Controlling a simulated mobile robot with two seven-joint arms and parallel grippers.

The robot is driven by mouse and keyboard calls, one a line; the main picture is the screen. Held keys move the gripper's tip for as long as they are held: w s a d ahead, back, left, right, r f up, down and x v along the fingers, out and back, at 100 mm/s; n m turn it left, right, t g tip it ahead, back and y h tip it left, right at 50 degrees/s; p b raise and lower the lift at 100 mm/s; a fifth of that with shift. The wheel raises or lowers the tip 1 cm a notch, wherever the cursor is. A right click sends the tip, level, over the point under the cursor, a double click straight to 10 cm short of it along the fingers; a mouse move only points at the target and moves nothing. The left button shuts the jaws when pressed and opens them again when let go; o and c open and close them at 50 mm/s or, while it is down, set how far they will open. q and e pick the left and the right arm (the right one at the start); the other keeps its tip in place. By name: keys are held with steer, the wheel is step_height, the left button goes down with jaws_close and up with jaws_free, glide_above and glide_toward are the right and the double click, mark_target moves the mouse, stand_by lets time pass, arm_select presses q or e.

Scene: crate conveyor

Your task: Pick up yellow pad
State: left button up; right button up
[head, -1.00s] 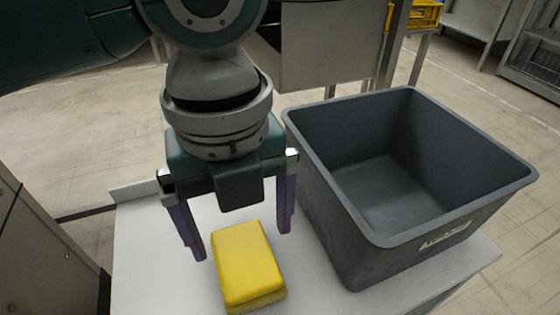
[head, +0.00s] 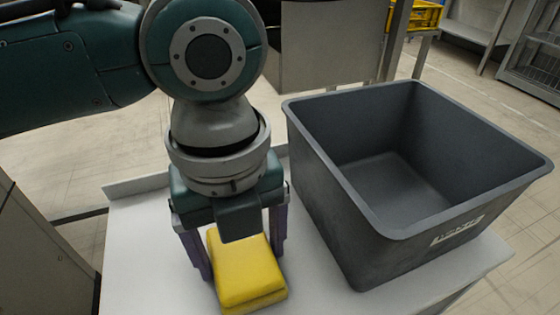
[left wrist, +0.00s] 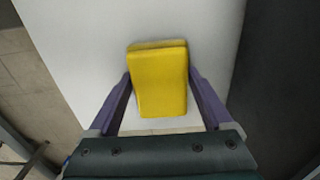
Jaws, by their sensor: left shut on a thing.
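The yellow pad (head: 246,272) lies on the white table (head: 150,255) in the head view, left of the grey crate. It also shows in the left wrist view (left wrist: 160,82), between two purple fingers. My left gripper (head: 238,262) points down over the pad, its fingers on either side of the pad's far part. It is shut on the pad. In the left wrist view my left gripper (left wrist: 160,85) has a finger against each side of the pad. The pad's far end is partly hidden by the gripper body in the head view. My right gripper is not in view.
A large empty grey crate (head: 345,215) stands on the table close to the right of my left gripper. A grey panel (head: 330,50) on a metal frame stands behind. A yellow crate (head: 425,15) is far back. The table's left part is clear.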

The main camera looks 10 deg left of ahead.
mark_target(240, 248)
arm_select(q)
steer(key=shift+c, duration=1.2)
step_height(240, 248, up, 20)
steer(key=p, duration=0.8)
